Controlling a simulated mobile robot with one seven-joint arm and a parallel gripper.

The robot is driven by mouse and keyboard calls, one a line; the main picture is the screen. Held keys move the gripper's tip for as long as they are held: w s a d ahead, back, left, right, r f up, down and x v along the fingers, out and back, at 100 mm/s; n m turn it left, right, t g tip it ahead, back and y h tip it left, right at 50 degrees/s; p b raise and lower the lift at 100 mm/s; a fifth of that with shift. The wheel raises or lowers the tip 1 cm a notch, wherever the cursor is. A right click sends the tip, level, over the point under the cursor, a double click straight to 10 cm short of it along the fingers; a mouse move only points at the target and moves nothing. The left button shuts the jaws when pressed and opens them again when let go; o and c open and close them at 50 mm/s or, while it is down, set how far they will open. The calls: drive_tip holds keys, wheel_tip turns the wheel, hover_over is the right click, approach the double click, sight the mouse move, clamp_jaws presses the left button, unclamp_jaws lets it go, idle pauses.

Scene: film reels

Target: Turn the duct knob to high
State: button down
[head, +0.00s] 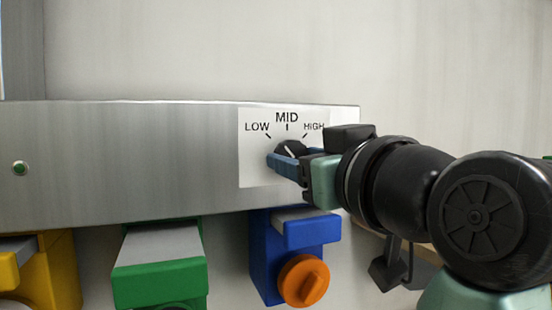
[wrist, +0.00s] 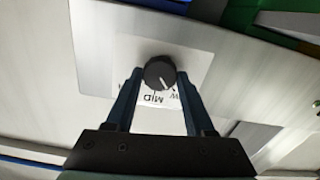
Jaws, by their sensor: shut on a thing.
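The duct knob (head: 290,147) is a small black round dial on a white label plate (head: 255,165) marked LOW, MID and HIGH, on the front of a steel duct. My gripper (head: 284,157) reaches in from the right, its blue fingers at the knob and partly hiding it. In the wrist view, the knob (wrist: 158,70) sits between the two fingertips of my gripper (wrist: 160,76), which is shut on it. There the label is upside down, and the knob's white line points between MID and the partly hidden LOW. HIGH is hidden there.
A green button (head: 19,168) is at the duct's left. Below hang yellow (head: 60,270), green (head: 160,284) and blue (head: 264,262) units, the blue one with an orange knob (head: 304,281). The wall above the duct is clear.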

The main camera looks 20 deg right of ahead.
drive_tip(key=shift+m, duration=8.6)
drive_tip(key=shift+c, duration=1.3)
unclamp_jaws()
